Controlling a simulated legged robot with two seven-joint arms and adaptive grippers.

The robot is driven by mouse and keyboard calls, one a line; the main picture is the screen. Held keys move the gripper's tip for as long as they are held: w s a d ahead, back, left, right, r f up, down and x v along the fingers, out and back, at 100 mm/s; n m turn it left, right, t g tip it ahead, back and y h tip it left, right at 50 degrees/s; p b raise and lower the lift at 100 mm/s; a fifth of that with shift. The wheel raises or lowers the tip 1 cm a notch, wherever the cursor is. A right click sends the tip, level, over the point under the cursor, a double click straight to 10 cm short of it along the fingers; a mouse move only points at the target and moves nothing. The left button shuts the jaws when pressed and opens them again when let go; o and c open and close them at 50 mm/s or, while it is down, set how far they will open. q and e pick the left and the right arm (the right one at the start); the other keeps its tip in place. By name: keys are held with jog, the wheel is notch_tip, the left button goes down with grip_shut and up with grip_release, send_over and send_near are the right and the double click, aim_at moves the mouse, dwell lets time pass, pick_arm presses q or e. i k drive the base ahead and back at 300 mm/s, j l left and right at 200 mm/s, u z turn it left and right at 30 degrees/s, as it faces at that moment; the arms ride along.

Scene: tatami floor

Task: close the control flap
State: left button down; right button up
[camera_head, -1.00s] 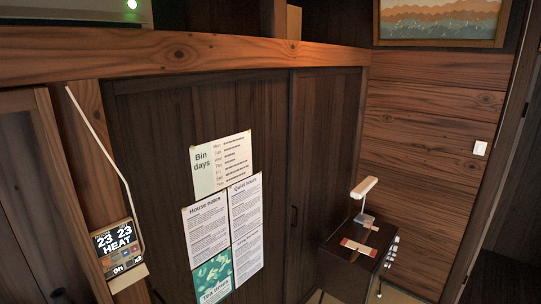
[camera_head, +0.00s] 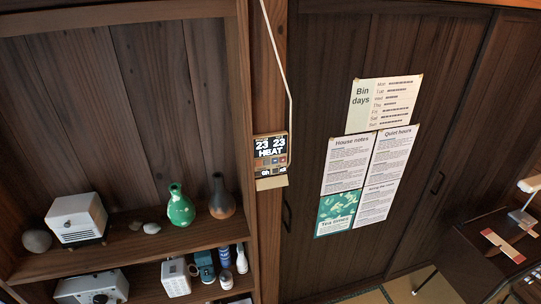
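The control panel (camera_head: 271,152) is a small dark wall unit on the wooden post, reading 23, 23 and HEAT, with small coloured buttons below. A tan flap (camera_head: 271,183) sits at its lower edge and looks folded down, leaving the buttons showing; its exact angle is hard to tell. A white cable runs up the post from the panel. Neither of my grippers is in view.
Shelves (camera_head: 130,248) at left hold a white box device (camera_head: 77,218), a green vase (camera_head: 180,206), a brown vase (camera_head: 221,197) and small items. Posters (camera_head: 384,105) hang on the dark doors. A dark cabinet with a lamp (camera_head: 528,195) stands at right.

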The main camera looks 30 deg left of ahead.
aim_at(281, 181)
jog(key=u, duration=0.5)
jog(key=i+l+u, duration=0.1)
jog(key=u, duration=0.3)
jog(key=i+l+u, duration=0.15)
jog(key=u, duration=0.2)
jog(key=i+l+u, duration=0.2)
jog(key=u, duration=0.2)
jog(key=i+l+u, duration=0.1)
jog(key=l+u, duration=0.15)
jog(key=u, duration=0.15)
